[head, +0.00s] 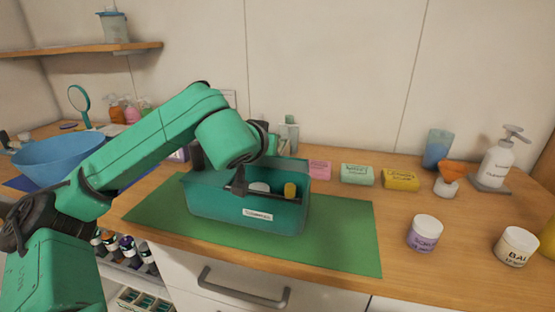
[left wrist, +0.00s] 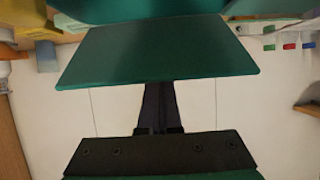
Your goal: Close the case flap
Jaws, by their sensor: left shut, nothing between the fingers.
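The teal case (head: 230,211) stands on the green mat, with a white label on its front. Its top is open, and a white round item (head: 259,187) and a yellow-capped item (head: 290,190) show inside. A teal panel, apparently the flap (head: 292,167), stands raised at the back of the case, partly hidden by my arm. In the left wrist view a teal panel (left wrist: 155,55) fills the upper middle. My left gripper (head: 238,182) is over the case opening, shut and empty. Its dark fingers (left wrist: 158,108) reach to the panel's edge, tips hidden; contact is unclear. My right gripper is not in view.
Pink, green and yellow soap boxes (head: 357,174) line the back right. Jars (head: 424,233) and a pump bottle (head: 499,157) stand at the right. A blue bowl (head: 60,158) is at the left. The mat (head: 345,240) is bare right of the case.

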